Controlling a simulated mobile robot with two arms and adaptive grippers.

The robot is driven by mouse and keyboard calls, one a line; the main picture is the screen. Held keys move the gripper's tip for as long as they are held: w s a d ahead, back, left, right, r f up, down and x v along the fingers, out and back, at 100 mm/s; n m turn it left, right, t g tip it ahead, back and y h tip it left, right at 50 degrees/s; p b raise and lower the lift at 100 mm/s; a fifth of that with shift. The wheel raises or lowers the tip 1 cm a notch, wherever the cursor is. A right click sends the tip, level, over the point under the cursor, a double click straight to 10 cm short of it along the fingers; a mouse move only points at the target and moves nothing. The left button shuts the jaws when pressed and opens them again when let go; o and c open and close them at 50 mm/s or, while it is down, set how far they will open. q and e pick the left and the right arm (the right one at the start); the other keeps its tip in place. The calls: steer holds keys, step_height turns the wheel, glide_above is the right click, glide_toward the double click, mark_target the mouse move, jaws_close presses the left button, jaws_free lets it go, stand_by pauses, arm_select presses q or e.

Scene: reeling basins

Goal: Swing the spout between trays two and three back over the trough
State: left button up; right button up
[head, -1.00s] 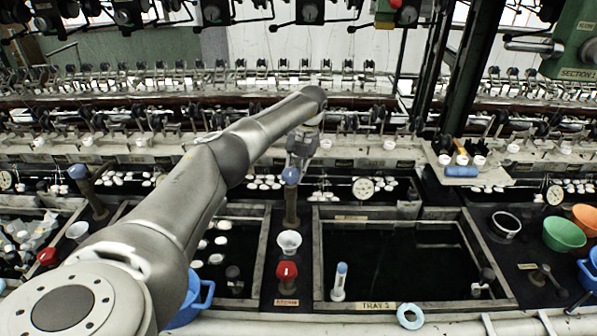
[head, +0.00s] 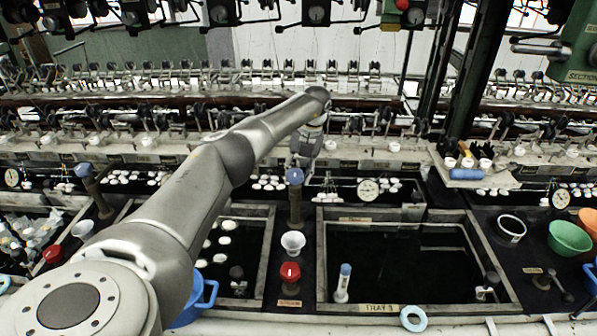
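A dark upright post with a blue knob (head: 295,177) stands between two framed basins of dark water. The left basin (head: 268,240) holds white cocoons and is partly hidden by my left arm. I cannot make out the spout's direction at the post. The dark trough (head: 415,190) with cocoons runs behind the basins. My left gripper (head: 304,158) points down just behind and above the blue knob. I cannot tell if it touches it or whether its fingers are open. My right gripper is out of view.
A white cup (head: 293,242) and a red knob (head: 290,272) stand in front of the post. A round gauge (head: 368,190) is right of it. A similar blue-knobbed post (head: 84,170) is at left. Reeling machinery spans the back.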

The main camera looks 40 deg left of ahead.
arm_select(q)
steer(key=shift+r, duration=0.15)
step_height(320, 180, up, 12)
steer(key=w+d, duration=0.1)
steer(key=d, duration=0.1)
steer(key=shift+w+f, duration=0.2)
steer(key=shift+f, duration=0.05)
stand_by(0.5)
